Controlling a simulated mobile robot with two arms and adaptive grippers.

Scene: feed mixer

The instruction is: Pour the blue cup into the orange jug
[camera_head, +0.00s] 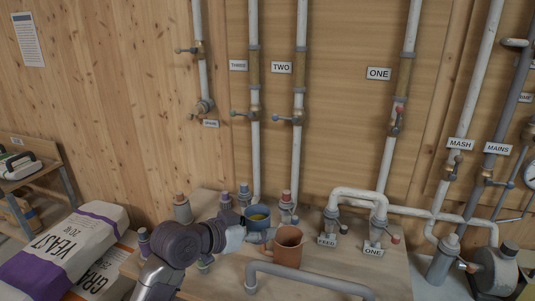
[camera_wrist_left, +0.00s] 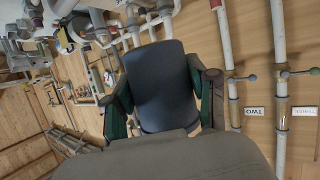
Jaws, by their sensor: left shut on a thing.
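The blue cup (camera_head: 258,224) stands about upright above the bench, just left of and behind the orange jug, with something yellow inside it. The orange jug (camera_head: 287,250) stands upright on the bench with its mouth open upward. My left gripper (camera_head: 240,235) comes in from the left and is shut on the blue cup, beside the jug. In the left wrist view the dark blue wall of the cup (camera_wrist_left: 160,80) fills the space between the two green-sided fingers. The inside of the jug is mostly hidden. My right gripper is in neither view.
A grey pipe (camera_head: 310,279) runs in front of the jug. The bent FEED pipe (camera_head: 357,195) stands to its right. Yeast sacks (camera_head: 65,250) lie at left.

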